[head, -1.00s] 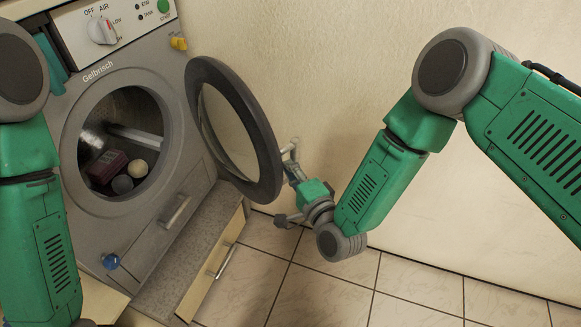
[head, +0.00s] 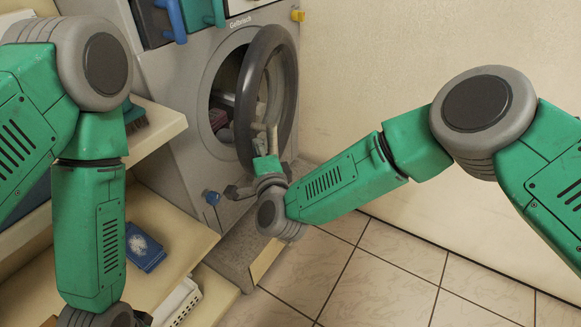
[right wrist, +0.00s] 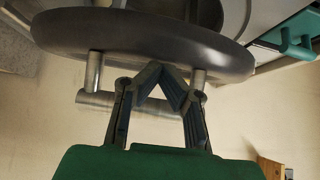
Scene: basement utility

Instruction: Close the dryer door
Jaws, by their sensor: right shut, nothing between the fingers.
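The grey dryer (head: 180,92) stands at the upper middle of the head view. Its round door, a dark ring (head: 289,92) with a clear centre, is partly open and covers the right part of the drum opening. In the right wrist view the door (right wrist: 150,38) spans the top, with a metal bar handle (right wrist: 97,99) on two posts. My right gripper (head: 267,138) is at the outer face of the door by the handle. Its fingertips (right wrist: 158,76) meet, with nothing between them; whether they touch the door is unclear. My left gripper is below the head view's edge.
A dark red box (head: 218,118) shows inside the drum. Shelves (head: 165,220) at the left hold a blue packet (head: 143,247) and a white basket (head: 177,303). A beige wall (head: 420,80) stands at the right. The tiled floor (head: 390,270) is clear.

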